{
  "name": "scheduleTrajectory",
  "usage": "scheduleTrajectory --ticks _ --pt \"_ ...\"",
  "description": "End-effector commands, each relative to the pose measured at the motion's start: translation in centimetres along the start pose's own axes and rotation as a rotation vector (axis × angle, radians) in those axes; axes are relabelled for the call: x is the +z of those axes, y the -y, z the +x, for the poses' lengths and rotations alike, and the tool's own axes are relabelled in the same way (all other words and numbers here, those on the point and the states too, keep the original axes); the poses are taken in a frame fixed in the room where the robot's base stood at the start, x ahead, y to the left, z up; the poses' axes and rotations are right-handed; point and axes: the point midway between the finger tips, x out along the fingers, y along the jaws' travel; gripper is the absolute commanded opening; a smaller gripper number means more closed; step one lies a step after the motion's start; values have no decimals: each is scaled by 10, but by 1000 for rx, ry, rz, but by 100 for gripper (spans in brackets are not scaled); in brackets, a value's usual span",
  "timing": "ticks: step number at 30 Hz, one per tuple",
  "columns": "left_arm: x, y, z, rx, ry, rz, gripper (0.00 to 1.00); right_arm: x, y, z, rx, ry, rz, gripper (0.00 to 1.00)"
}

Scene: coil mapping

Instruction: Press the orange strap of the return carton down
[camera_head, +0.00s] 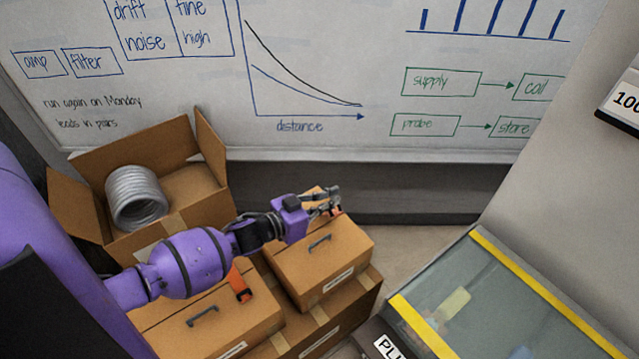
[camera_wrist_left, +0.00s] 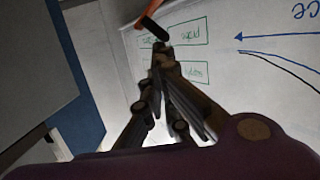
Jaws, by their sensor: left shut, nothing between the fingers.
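My left gripper (camera_head: 332,201) is shut and empty, above the back of the right-hand closed carton (camera_head: 340,252). A piece of orange strap (camera_head: 336,211) shows beside its fingertips. In the left wrist view the shut fingertips (camera_wrist_left: 161,48) lie close to an orange strap (camera_wrist_left: 147,13) with a black end; I cannot tell whether they touch. Another closed carton (camera_head: 200,338) at the front left has an orange strap (camera_head: 239,284) on its top, partly behind my arm. Both cartons have dark handles. Their labels are too small to read, so I cannot tell which is the return carton.
An open carton (camera_head: 80,206) with a grey coil (camera_head: 136,196) stands at the back left. A larger carton (camera_head: 345,322) lies beneath the closed ones. A glass-topped case (camera_head: 483,290) with yellow edges is at right. A whiteboard (camera_head: 330,75) stands behind.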

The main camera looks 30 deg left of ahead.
Motion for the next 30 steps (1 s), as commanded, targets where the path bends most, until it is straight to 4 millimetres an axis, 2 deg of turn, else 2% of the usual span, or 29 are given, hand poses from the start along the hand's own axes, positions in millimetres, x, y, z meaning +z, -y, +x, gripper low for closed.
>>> scheduleTrajectory --ticks 3,9,19,30 --pt "12 -17 2 -22 1 102 0 2 -1 -1 1 4 0 0" --pt "34 -38 5 -58 3 282 0 9 0 3 1 13 1 0" --pt "64 -59 11 -101 4 516 0 17 2 13 -3 22 0 0" --pt "76 -66 14 -98 1 511 0 19 4 18 -7 21 -1 0"
